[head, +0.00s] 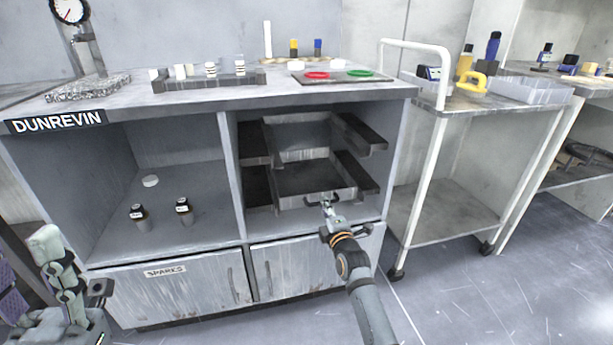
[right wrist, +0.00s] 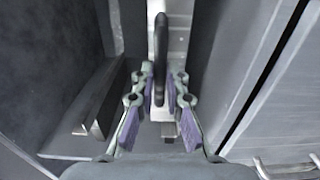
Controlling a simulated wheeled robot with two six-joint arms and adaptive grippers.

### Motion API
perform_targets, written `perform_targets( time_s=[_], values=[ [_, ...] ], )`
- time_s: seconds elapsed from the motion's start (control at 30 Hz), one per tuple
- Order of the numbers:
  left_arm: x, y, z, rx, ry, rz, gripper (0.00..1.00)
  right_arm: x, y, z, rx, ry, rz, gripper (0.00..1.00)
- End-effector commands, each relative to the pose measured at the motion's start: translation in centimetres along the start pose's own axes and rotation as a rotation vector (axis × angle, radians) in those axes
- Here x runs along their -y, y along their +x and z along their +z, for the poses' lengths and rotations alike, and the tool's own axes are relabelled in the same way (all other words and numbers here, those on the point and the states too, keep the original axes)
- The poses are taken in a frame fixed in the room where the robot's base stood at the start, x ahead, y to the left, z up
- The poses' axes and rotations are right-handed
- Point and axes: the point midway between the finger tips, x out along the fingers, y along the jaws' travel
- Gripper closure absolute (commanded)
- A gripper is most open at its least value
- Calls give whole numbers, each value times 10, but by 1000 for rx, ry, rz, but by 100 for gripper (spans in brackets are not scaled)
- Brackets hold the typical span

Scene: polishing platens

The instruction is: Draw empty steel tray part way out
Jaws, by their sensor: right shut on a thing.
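Two grey steel trays sit one above the other on dark runners in the bench's right bay. The lower tray (head: 312,177) looks empty, and its front stands near the bay opening. My right gripper (head: 328,204) is at the front of this lower tray, shut on its dark handle. In the right wrist view the handle (right wrist: 160,50) runs between the two purple-padded fingers (right wrist: 162,105). The upper tray (head: 300,136) also shows no contents. My left gripper (head: 100,289) is at the lower left, away from the trays; its finger opening is unclear.
Dark runners (head: 360,136) jut out beside the trays. Cupboard doors (head: 315,262) with handles lie below. A white-framed trolley (head: 432,225) stands to the right. The left bay holds dark bottles (head: 184,209). The floor in front is clear.

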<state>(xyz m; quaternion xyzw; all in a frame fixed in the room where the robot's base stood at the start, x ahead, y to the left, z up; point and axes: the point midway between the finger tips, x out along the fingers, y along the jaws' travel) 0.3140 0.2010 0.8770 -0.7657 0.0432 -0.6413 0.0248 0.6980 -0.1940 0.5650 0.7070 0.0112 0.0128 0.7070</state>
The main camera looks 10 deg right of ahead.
Motion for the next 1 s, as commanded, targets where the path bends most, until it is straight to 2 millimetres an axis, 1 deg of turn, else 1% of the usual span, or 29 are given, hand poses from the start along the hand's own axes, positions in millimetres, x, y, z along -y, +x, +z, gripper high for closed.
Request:
perform_targets(
  time_s=[0.3,1.0],
  values=[
    [1,10,-2,-1,0,0,60,-2,-18,0,0,1,0,100],
    [2,19,-4,-1,0,0,60,0,-57,0,0,1,-2,100]
  ],
)
